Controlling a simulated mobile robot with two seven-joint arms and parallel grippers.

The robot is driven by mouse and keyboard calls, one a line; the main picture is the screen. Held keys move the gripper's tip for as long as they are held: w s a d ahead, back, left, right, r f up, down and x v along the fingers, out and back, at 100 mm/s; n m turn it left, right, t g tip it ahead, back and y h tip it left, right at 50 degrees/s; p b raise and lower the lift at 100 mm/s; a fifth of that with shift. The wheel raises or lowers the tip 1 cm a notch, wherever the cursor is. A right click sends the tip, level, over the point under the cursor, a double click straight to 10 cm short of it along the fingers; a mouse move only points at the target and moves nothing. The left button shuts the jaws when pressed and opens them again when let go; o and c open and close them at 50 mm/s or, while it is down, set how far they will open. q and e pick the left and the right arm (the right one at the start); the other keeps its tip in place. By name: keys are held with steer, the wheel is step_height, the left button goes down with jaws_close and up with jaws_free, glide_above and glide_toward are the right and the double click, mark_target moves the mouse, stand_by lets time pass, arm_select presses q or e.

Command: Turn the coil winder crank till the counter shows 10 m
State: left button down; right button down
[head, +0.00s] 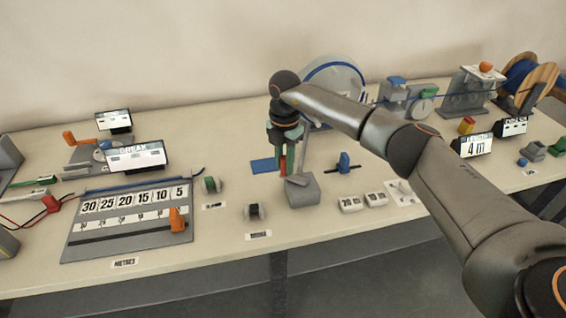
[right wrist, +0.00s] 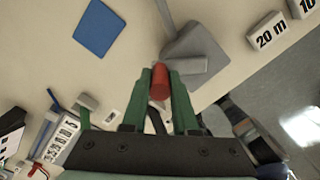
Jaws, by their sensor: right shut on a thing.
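The coil winder's large pale drum with a blue rim (head: 350,78) stands behind my right arm, which partly hides it. Its grey base block (head: 304,192) sits in front, with a grey post rising from it. My right gripper (head: 284,165) is beside the post, pointing down. In the right wrist view, its green fingers (right wrist: 160,88) are shut on the red crank handle (right wrist: 160,80), next to the grey crank arm (right wrist: 187,66). The counter display (head: 477,146) at right reads 4 m. My left gripper is not in view.
A blue cable runs from the wooden spool (head: 530,82) toward the drum. White length blocks (head: 350,204) and a blue clamp (head: 344,163) lie right of the base. A numbered measuring board (head: 130,222) is at left. A blue pad (head: 262,165) lies by the gripper.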

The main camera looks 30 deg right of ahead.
steer(key=shift+w+d+r+m+p, duration=0.15)
steer(key=shift+d+m+p, duration=0.1)
steer(key=shift+m, duration=0.3)
steer(key=shift+w+d+f+m+p, duration=0.1)
steer(key=shift+w+d+m, duration=0.1)
steer(key=shift+m, duration=0.35)
steer(key=shift+d, duration=0.1)
steer(key=c, duration=0.7)
jaws_free()
steer(key=shift+s, duration=0.1)
step_height(320, 180, up, 13)
steer(key=shift+f+b, duration=0.2)
steer(key=shift+b, duration=0.5)
stand_by(0.3)
